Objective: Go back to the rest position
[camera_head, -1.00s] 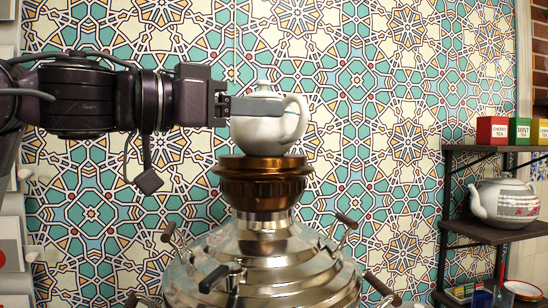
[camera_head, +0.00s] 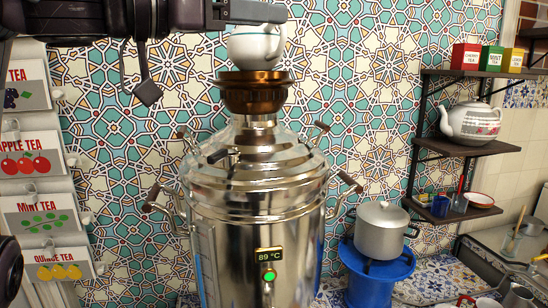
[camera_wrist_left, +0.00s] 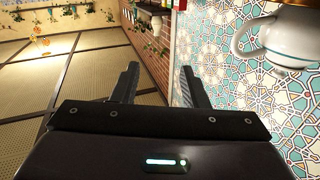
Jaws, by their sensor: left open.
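My left gripper (camera_head: 262,11) is at the top of the head view, in front of the lid area of the white teapot (camera_head: 257,48). The teapot stands upright on the brown crown (camera_head: 254,92) of the samovar (camera_head: 255,205). In the left wrist view the jaws (camera_wrist_left: 160,68) are apart with nothing between them. There the teapot (camera_wrist_left: 285,42) is at the upper right, outside the jaws and apart from them. Its lid is hidden or cut off in the head view. My right gripper is not in view.
Tea cards (camera_head: 32,218) hang at the left. A shelf (camera_head: 470,148) at the right holds a patterned teapot (camera_head: 470,122) and tea boxes. The tiled wall (camera_head: 370,90) is close behind the samovar.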

